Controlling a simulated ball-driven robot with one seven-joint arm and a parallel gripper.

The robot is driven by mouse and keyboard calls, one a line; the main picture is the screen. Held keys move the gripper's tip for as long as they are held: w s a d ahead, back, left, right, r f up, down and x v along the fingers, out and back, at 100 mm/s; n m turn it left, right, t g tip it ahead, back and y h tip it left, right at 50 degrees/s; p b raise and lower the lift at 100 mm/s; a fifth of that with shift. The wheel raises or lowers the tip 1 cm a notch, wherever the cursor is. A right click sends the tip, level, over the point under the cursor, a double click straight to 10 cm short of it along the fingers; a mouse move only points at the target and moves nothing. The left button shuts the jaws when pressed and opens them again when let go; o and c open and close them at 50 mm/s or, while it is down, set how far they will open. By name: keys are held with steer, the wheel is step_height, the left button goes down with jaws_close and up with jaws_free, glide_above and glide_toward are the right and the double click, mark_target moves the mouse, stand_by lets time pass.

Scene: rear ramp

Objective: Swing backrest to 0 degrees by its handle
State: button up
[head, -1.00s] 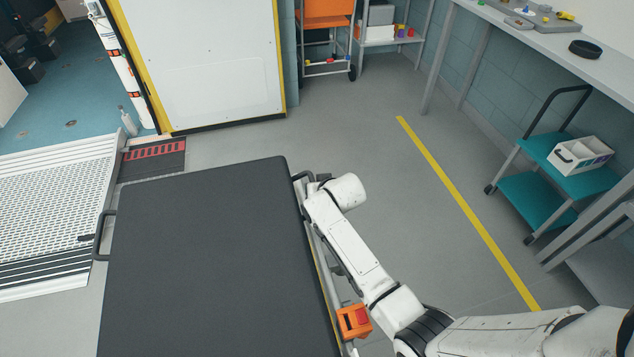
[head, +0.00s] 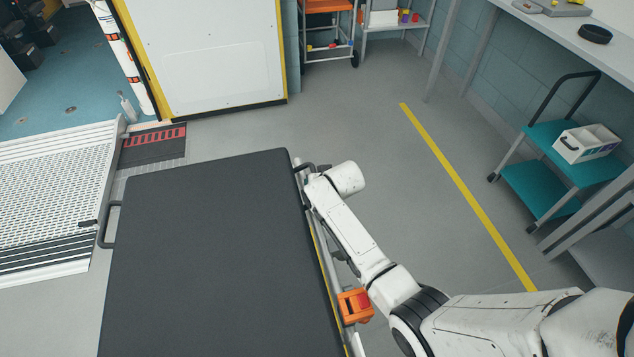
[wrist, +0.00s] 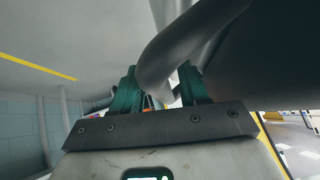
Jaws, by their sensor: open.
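The backrest (head: 205,235) is a wide dark grey panel in the lower left of the head view. It looks nearly flat, but I cannot read its angle. A dark looped handle (head: 304,166) stands out from its far right corner, and another handle (head: 106,225) is on its left edge. My gripper (wrist: 160,90) is at the right handle. In the wrist view its green-padded fingers are open, with the thick grey handle tube (wrist: 165,60) passing between them. In the head view my white wrist hides the fingers. I cannot tell whether the pads touch the tube.
An orange box (head: 355,305) sits on the right side rail beside my forearm. A perforated metal ramp (head: 50,190) lies at the left. A teal trolley (head: 545,190) with a white caddy (head: 586,143) stands at the right. The floor around the yellow line (head: 465,190) is clear.

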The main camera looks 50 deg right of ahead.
steer(key=shift+r, duration=0.1)
steer(key=p+v, duration=0.2)
steer(key=v, duration=0.8)
steer(key=shift+s+r, duration=0.2)
steer(key=shift+s, duration=0.05)
